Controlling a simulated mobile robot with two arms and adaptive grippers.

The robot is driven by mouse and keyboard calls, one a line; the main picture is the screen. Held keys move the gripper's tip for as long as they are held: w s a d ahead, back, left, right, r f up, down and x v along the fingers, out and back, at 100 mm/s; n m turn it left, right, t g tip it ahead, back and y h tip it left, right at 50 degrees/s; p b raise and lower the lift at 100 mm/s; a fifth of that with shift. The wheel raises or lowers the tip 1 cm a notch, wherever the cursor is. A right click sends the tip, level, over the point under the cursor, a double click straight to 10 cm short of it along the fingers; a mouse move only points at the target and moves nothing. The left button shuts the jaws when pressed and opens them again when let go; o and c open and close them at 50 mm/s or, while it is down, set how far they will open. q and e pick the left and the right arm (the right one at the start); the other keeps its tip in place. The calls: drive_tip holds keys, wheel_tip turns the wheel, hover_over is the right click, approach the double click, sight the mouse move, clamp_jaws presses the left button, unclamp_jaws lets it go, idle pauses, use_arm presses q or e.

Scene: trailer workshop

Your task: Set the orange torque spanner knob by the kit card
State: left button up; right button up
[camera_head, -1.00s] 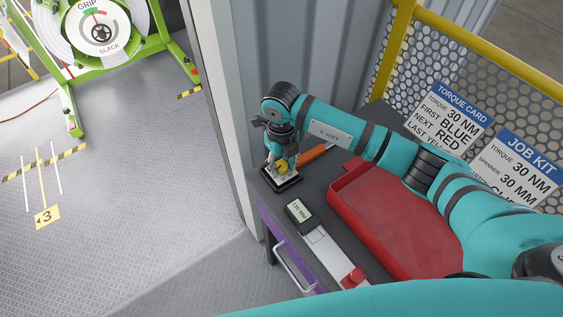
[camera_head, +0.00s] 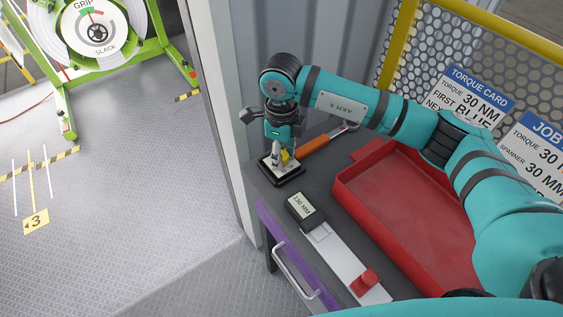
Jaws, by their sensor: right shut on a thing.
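The orange torque spanner (camera_head: 314,146) lies on the dark bench top, its metal end pointing up and right. Its other end meets a small plate on a black base (camera_head: 284,180) near the bench's left corner. My right gripper (camera_head: 280,156) points down over that plate, shut at a yellow part (camera_head: 286,156), which looks like the spanner's knob. The fingers hide most of it, and its setting is not readable. The kit card (camera_head: 532,160), headed "JOB", stands at the right, partly cut off; it shows torque 30 and spanner 30 MM. My left gripper is out of view.
A torque card (camera_head: 468,98) reading 30 NM hangs on the mesh. An empty red tray (camera_head: 400,215) fills the bench's middle. A gauge with a display (camera_head: 301,206) and red knob (camera_head: 365,281) lies along the front edge. A wall post (camera_head: 222,130) stands close left.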

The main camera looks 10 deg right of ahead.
drive_tip(key=shift+f+n+b, duration=0.15)
drive_tip(key=shift+n+b, duration=0.85)
drive_tip(key=shift+b, duration=0.15)
drive_tip(key=shift+n+b, duration=0.6)
drive_tip(key=shift+r, duration=0.2)
drive_tip(key=o, duration=1.2)
drive_tip(key=shift+c, duration=0.2)
wheel_tip(320, 180, up, 12)
drive_tip(key=shift+a, duration=0.15)
